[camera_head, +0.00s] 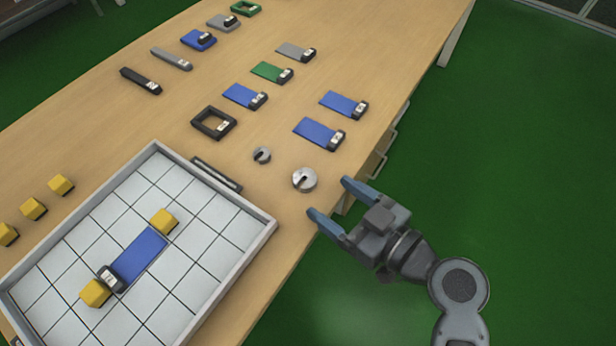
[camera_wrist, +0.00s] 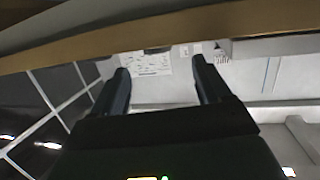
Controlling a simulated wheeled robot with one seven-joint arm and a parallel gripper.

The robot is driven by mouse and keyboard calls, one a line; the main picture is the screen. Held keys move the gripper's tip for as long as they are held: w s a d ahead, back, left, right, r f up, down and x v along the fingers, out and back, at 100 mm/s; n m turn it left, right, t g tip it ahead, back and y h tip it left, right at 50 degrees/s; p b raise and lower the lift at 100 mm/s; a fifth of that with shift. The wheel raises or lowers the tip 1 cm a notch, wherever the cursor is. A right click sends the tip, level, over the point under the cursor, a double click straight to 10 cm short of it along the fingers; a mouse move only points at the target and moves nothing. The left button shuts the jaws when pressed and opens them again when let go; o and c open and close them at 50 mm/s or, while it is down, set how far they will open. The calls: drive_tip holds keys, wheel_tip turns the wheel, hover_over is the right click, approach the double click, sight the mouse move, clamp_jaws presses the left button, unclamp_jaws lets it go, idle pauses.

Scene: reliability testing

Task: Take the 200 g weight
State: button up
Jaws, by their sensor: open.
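Two round, slotted metal weights lie on the wooden table (camera_head: 365,60): a larger silver one (camera_head: 304,184) near the right edge and a smaller, darker one (camera_head: 262,155) up and left of it. No mass marking is readable on either, so I cannot tell by label which is 200 g. My gripper (camera_head: 330,198) is open and empty by the table's edge, just right of and below the larger weight, its fingers pointing toward it. The wrist view shows both fingers (camera_wrist: 160,66) apart with nothing between them; no weight shows there.
A white-walled tray (camera_head: 228,259) with a tiled floor holds a blue board and yellow blocks (camera_head: 163,221). A dark bar (camera_head: 216,174) lies along its rim. A black square frame (camera_head: 213,122) and several flat blue, green and grey pieces lie beyond. Yellow blocks (camera_head: 33,208) stand left.

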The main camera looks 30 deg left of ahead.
sight(303, 177)
drive_tip(key=p+x, duration=0.1)
drive_tip(key=x, duration=0.5)
drive_tip(key=shift+w+d, duration=0.1)
drive_tip(key=shift+w, duration=0.05)
drive_tip(key=c, duration=1.3)
drive_tip(key=shift+o, duration=0.2)
